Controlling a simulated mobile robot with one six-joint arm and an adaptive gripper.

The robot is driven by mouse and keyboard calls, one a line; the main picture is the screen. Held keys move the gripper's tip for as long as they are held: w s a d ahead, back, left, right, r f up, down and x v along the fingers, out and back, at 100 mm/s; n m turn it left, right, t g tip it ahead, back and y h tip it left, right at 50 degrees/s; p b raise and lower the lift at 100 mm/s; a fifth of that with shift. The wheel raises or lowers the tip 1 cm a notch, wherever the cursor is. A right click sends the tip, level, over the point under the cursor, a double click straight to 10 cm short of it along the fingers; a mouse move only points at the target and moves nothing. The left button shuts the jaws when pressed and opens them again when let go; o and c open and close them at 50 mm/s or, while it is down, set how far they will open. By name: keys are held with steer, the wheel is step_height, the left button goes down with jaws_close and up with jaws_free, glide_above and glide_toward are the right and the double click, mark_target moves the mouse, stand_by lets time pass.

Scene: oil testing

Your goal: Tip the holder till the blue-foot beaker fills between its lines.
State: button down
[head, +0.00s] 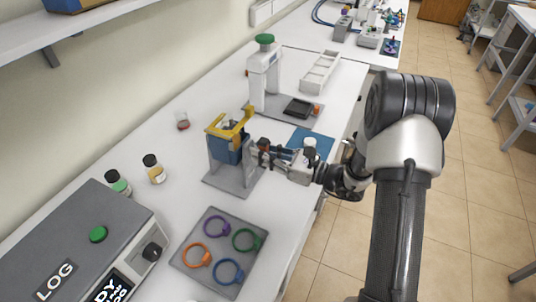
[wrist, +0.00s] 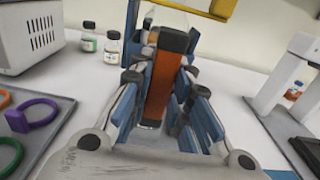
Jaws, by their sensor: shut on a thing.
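The holder (head: 224,150) is a blue frame with a yellow top bar, standing on a grey base plate in the middle of the bench. A small clear glass with a reddish bottom (head: 182,121) stands behind the holder.
A grey plate (head: 208,273) with coloured rings lies in front. A grey LOG machine (head: 75,240) and two small bottles (head: 154,169) are at left. A white stand with a green top (head: 264,75), a white tray (head: 321,72) and a blue mat (head: 322,148) are farther back.

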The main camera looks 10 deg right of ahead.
stand_by(0.5)
steer(key=shift+r+m+p, duration=0.25)
steer(key=shift+m+p, duration=0.65)
steer(key=shift+p, duration=0.35)
steer(key=m+p, duration=0.4)
steer(key=shift+m, duration=0.4)
steer(key=shift+m+p, duration=0.65)
steer(key=shift+m, duration=0.05)
steer(key=shift+f+m, duration=0.25)
steer(key=shift+m, duration=0.25)
